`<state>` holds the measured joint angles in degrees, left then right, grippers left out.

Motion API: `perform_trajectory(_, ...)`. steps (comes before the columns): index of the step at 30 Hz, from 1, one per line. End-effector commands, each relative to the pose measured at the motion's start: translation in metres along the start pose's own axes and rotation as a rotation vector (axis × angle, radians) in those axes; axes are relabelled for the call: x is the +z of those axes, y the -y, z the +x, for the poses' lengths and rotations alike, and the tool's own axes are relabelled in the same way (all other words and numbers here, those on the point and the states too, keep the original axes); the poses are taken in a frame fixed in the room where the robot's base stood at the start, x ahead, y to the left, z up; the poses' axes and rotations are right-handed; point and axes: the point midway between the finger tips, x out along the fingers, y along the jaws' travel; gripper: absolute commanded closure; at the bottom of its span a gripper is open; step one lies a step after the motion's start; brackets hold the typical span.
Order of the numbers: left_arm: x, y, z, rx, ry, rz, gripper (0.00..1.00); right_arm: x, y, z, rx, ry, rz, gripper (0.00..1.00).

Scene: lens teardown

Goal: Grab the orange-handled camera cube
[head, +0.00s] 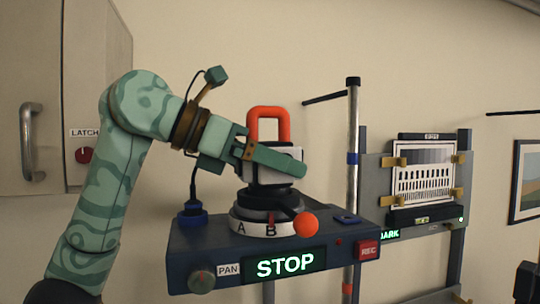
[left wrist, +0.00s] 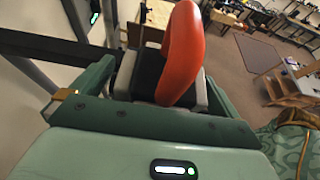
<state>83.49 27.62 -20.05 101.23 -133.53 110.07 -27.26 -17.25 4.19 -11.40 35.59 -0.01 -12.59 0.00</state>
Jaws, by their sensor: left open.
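The camera cube (head: 288,153) is a white and dark block with an upright orange handle (head: 269,112) on top. It sits on a dark round mount over a white ring (head: 248,228) lettered A and B. My left gripper (head: 264,152) is open at the cube, with one finger across its near face and the other towards the back. In the left wrist view the orange handle (left wrist: 183,50) rises over the cube's dark top (left wrist: 147,72), between the two green fingers. Whether the fingers touch the cube cannot be told. My right gripper is not in view.
The mount stands on a dark blue box (head: 205,245) with a PAN knob (head: 201,282), a lit STOP display (head: 286,264) and a red REC button (head: 368,250). An orange ball knob (head: 306,225) sticks out in front. A pole (head: 353,130) and a framed chart (head: 424,175) stand right.

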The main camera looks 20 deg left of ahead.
Motion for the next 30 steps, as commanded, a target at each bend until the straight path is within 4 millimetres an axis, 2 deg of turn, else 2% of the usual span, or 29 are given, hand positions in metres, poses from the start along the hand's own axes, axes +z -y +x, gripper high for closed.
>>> perform_trajectory(6,-0.001,0.0,0.001,0.001,0.001,0.0,0.0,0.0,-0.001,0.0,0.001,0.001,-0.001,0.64)
perform_trajectory(13,-0.001,0.0,0.001,0.001,0.0,0.0,0.64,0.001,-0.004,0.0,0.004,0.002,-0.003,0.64)
perform_trajectory(23,0.002,0.0,-0.001,0.002,0.002,0.002,0.65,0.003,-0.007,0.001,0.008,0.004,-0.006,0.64)
perform_trajectory(30,0.025,0.0,-0.011,0.006,0.004,0.004,0.65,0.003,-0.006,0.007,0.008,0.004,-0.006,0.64)
